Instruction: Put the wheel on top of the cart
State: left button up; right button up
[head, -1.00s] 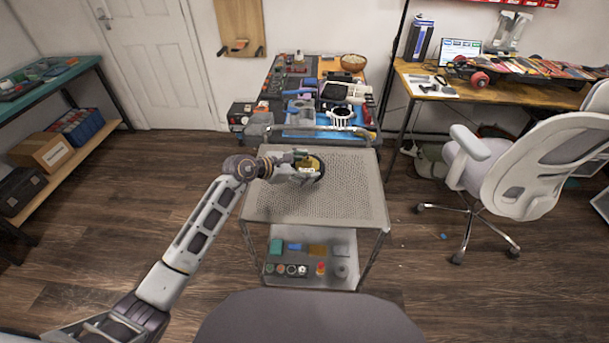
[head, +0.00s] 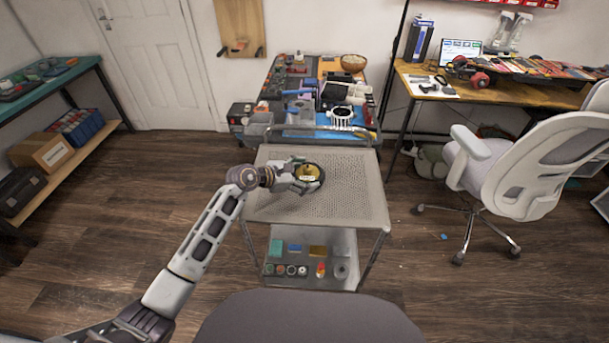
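The wheel (head: 310,172), dark with a yellow hub, is at the top surface of the grey metal cart (head: 350,205), left of its middle toward the back. It looks flat, hub facing up; whether it touches the perforated top is hard to tell. My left gripper (head: 303,178) reaches in from the left, low over the cart top, with its fingers at the wheel's left and near edge. The fingers partly cover the wheel, and whether they grip it cannot be made out. My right gripper is not in view.
The rest of the cart top is bare. Small parts lie on its lower shelf (head: 312,283). A cluttered workbench (head: 300,100) stands behind the cart's rear handle. A white office chair (head: 540,165) stands to the right, a shelf with boxes (head: 85,148) to the left.

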pick_arm(q)
jog(key=shift+o, duration=0.3)
jog(key=shift+r, duration=0.15)
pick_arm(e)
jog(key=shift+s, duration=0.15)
pick_arm(q)
jog(key=shift+s+a, duration=0.15)
jog(key=shift+a, duration=0.1)
jog(key=shift+s+a+r, duration=0.35)
jog(key=shift+s+a, duration=0.05)
jog(key=shift+a, duration=0.1)
jog(key=v, duration=1)
jog(key=shift+p, duration=0.3)
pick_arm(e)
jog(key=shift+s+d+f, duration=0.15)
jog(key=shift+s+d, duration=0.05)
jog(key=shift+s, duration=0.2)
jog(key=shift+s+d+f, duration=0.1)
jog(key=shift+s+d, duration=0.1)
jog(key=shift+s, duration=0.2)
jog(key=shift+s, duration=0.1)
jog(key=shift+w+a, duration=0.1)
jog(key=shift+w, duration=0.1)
